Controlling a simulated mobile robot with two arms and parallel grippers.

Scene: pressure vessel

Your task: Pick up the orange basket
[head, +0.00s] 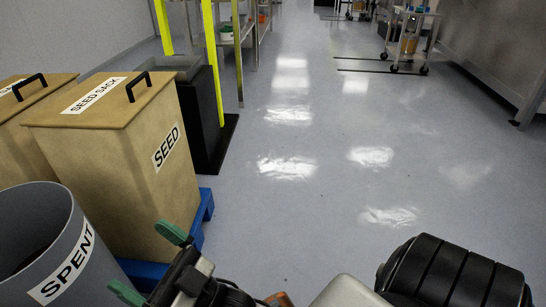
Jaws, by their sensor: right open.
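No orange basket shows clearly in the head view. A small orange item (262,18) sits on a far shelf at the top, too small to tell whether it is the basket. My right gripper (149,263), with green fingertips, is at the bottom left. It is open, its fingertips apart with nothing seen between them. It is in front of the seed boxes and beside the grey bin. My left gripper is not in view.
A grey bin (42,225) marked SPENT and a tan SEED box (120,165) on a blue pallet (206,208) stand at left. A black bin with yellow posts (213,62) is behind. A wheeled cart (410,30) stands far right. The middle floor (330,200) is clear.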

